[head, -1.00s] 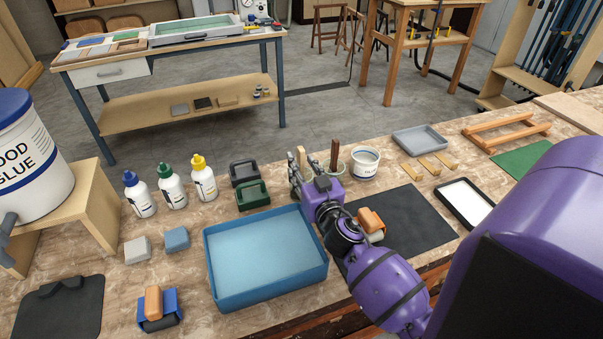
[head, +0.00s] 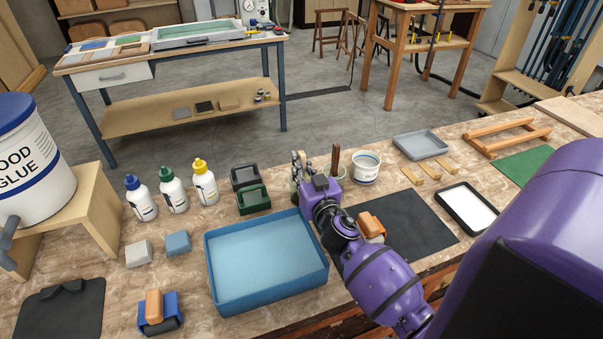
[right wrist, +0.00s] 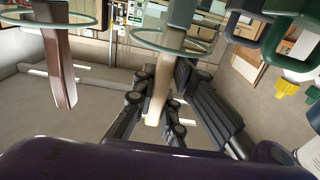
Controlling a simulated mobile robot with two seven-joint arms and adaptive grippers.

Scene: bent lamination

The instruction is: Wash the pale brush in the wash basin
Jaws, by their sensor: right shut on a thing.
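The blue wash basin (head: 267,302) stands at the front middle of the bench, apparently with pale blue water in it. My right gripper (head: 298,165) is just beyond its far right corner. In the right wrist view its dark fingers (right wrist: 155,108) are shut on the pale brush's handle (right wrist: 163,85). That handle passes through a ring-shaped rim (right wrist: 150,42); the bristles are hidden. A dark brown handle (head: 335,160) stands in a small pot (head: 341,175) right of the gripper, and also shows in the right wrist view (right wrist: 60,70). My left gripper is not in view.
A white tub (head: 365,167) stands right of the pot. Dark and green caddies (head: 254,198) are left of the gripper, behind the basin. A black mat (head: 415,225) with an orange-handled block (head: 371,225) lies to the right. Several glue bottles (head: 173,190) stand at left.

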